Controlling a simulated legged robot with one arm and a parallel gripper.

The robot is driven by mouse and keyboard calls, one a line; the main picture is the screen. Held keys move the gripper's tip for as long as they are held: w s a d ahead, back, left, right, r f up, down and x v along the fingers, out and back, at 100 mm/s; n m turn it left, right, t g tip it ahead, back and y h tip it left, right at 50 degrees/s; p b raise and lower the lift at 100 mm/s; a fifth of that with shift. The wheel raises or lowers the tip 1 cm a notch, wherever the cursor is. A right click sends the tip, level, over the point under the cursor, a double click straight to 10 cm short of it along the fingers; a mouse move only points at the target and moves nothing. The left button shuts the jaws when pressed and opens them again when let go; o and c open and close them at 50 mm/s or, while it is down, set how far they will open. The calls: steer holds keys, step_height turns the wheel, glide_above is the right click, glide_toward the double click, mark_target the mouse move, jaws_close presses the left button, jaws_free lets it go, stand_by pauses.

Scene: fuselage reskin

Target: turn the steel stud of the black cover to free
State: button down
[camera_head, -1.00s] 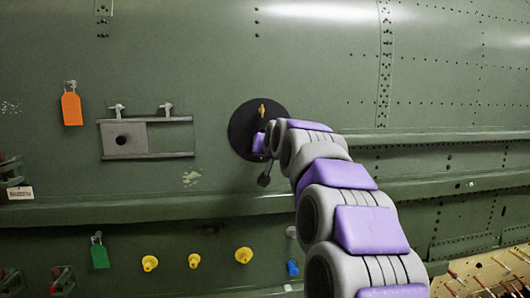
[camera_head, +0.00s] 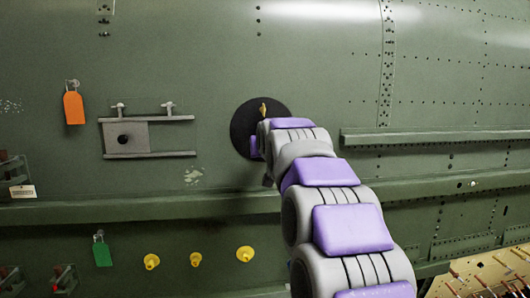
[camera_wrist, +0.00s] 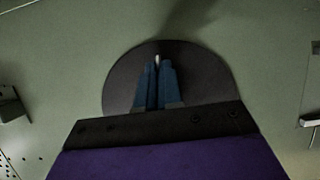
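The round black cover (camera_head: 240,125) lies flat on the green fuselage skin, its lower right behind my arm in the head view. A brass-coloured stud (camera_head: 263,109) stands on its upper part. In the wrist view the cover (camera_wrist: 122,80) fills the middle. My gripper (camera_wrist: 159,68) points at it with two blue fingers close together. A small pale stud (camera_wrist: 157,58), likely the steel one, shows at the fingertips, in line with the narrow gap between them. Whether the fingers press on it cannot be told. The head view hides the fingertips and this stud.
Left of the cover is a grey plate (camera_head: 127,138) between two rails. An orange tag (camera_head: 74,108) and a green tag (camera_head: 102,254) hang further left. Several yellow plugs (camera_head: 245,254) sit below the ledge (camera_head: 150,212). A raised rail (camera_head: 430,137) runs right of my arm.

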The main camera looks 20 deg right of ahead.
steer(key=c, duration=1.5)
jaws_free()
steer(key=shift+w+f, duration=0.2)
steer(key=shift+f, duration=0.1)
steer(key=shift+c, duration=0.2)
steer(key=shift+o, duration=1.2)
steer(key=shift+s+r, duration=0.1)
steer(key=shift+r, duration=0.1)
steer(key=v, duration=1.7)
steer(key=shift+s, duration=0.15)
steer(key=shift+f, duration=0.15)
